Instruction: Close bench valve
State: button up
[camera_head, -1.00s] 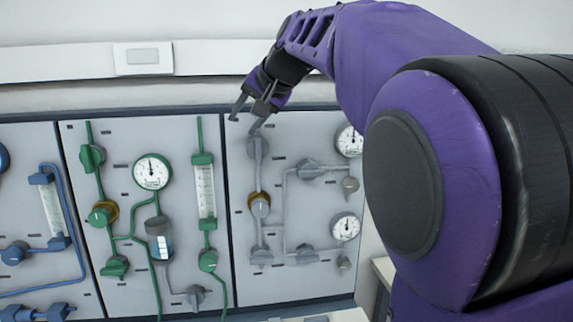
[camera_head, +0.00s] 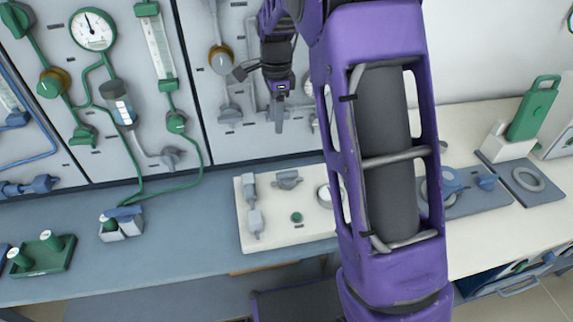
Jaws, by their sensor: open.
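My gripper (camera_head: 260,102) hangs in front of the grey wall panel, above the bench, with its fingers apart and nothing between them. Below it, a cream plate (camera_head: 268,217) lies on the bench. The plate carries a grey valve-like fitting with a flat handle (camera_head: 287,179), grey fittings at its left (camera_head: 254,222), a small green knob (camera_head: 296,217) and a round gauge (camera_head: 324,195). My arm hides the plate's right part. A blue valve-like part (camera_head: 450,181) sits on a grey base right of my arm. Which fitting is the bench valve, I cannot tell.
The wall panels behind carry a white gauge (camera_head: 93,30), green pipes and a brass-collared grey valve (camera_head: 221,59). A green tray (camera_head: 42,253) and a white-green block (camera_head: 122,224) stand on the left bench. A green-handled device (camera_head: 533,108) stands at right. Bench between block and plate is clear.

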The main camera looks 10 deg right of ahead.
aim_at(283, 173)
jog(key=shift+m, duration=0.4)
jog(key=f, duration=0.6)
jog(key=d+f+b, duration=0.1)
jog(key=f, duration=1.1)
jog(key=shift+s+d+f, duration=0.2)
jog(key=shift+f, duration=0.1)
grip_shut()
